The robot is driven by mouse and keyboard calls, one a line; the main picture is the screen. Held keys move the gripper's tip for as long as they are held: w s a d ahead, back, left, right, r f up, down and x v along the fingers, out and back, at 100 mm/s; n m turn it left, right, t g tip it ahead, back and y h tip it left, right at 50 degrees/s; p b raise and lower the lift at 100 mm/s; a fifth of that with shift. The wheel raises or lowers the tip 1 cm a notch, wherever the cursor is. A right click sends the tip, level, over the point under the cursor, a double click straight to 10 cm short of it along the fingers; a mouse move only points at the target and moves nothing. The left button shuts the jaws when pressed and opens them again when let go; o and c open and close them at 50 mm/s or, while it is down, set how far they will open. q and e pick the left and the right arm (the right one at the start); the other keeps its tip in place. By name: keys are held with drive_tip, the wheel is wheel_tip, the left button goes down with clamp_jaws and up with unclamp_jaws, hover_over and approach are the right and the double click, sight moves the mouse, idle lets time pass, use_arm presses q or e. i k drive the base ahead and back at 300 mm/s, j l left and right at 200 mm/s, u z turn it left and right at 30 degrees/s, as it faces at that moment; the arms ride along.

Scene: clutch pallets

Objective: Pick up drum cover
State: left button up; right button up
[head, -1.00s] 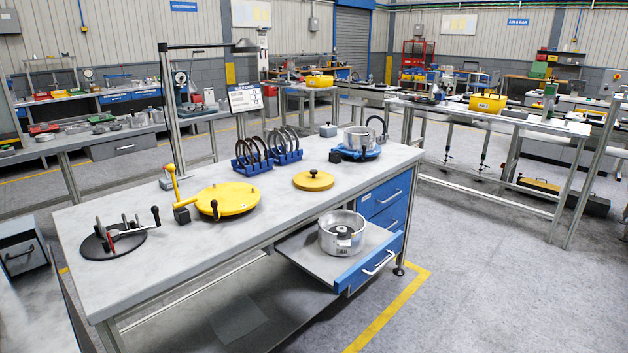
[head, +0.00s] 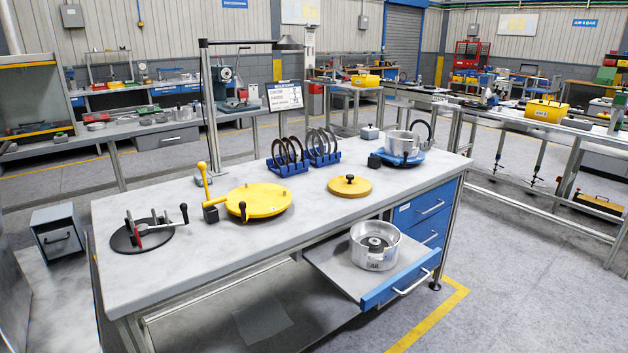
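A round yellow cover with a black knob (head: 349,187) lies flat on the grey workbench (head: 170,278), right of centre. It looks like the drum cover. A larger yellow disc (head: 262,201) with a yellow upright lever lies to its left. A silver drum (head: 374,245) stands open on the pulled-out lower drawer shelf. Neither of my grippers is in view.
A black disc fixture with handles (head: 142,235) is at the bench's left end. Blue racks (head: 288,167) hold several dark rings at the back. The open drawer (head: 402,285) juts out at the front right. The bench front between the discs is clear.

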sight(349, 186)
drive_tip(key=i+l+u, duration=0.1)
drive_tip(key=l, duration=0.25)
drive_tip(key=i+l+u, duration=0.1)
drive_tip(key=l, duration=0.25)
drive_tip(key=i+l+u, duration=0.1)
drive_tip(key=i+l, duration=0.15)
drive_tip(key=i+l+u, duration=0.1)
drive_tip(key=l, duration=0.35)
drive_tip(key=i+l+u, duration=0.1)
drive_tip(key=l, duration=0.3)
drive_tip(key=i+l+u, duration=0.1)
drive_tip(key=l, duration=0.3)
